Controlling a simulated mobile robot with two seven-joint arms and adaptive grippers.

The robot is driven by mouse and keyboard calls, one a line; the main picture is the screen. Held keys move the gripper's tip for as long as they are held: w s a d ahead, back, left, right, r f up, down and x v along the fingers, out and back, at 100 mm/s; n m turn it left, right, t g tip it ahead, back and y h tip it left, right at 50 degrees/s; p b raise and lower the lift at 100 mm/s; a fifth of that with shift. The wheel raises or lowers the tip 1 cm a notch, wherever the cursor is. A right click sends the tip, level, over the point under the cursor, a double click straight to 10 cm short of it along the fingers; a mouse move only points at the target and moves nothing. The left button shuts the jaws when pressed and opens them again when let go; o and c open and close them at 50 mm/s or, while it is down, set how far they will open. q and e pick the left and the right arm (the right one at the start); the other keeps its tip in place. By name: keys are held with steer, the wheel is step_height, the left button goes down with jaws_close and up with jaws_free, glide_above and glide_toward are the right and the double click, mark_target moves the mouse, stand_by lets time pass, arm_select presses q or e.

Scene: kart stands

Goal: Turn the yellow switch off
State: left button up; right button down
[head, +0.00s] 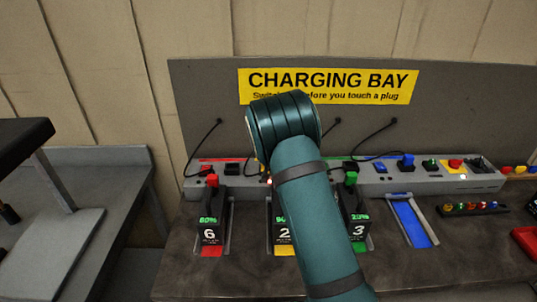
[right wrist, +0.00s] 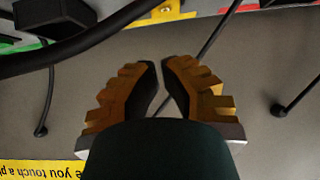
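My right arm crosses the middle of the head view, and its wrist hides the strip behind battery 2, so the yellow switch is hidden there. The right gripper is hidden in that view too. In the right wrist view the right gripper (right wrist: 160,68) has its fingertips almost together with nothing between them. Beyond them, at the top edge, a yellow strip (right wrist: 172,17) with a small yellow piece on it is cut off by the frame; I cannot tell the switch's position. My left gripper is not in view.
Batteries 6 (head: 211,232) and 3 (head: 358,229) sit in front. Black cables (head: 201,147) rise to the back panel. The blue slot (head: 410,222) is empty.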

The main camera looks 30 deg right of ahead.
steer(key=shift+w+d+f, duration=0.15)
steer(key=shift+w+f, duration=0.05)
steer(key=shift+f, duration=0.9)
steer(key=shift+w+d+f, duration=0.1)
steer(key=shift+w+f, duration=0.1)
steer(key=shift+f, duration=0.9)
steer(key=shift+w+d+f+b, duration=0.1)
steer(key=shift+f+b, duration=0.45)
steer(key=shift+b, duration=0.3)
steer(key=shift+r, duration=0.1)
steer(key=shift+s+a+r+p, duration=0.15)
steer(key=shift+s+a+p, duration=0.15)
steer(key=shift+s+a, duration=0.25)
steer(key=shift+s+d, duration=0.1)
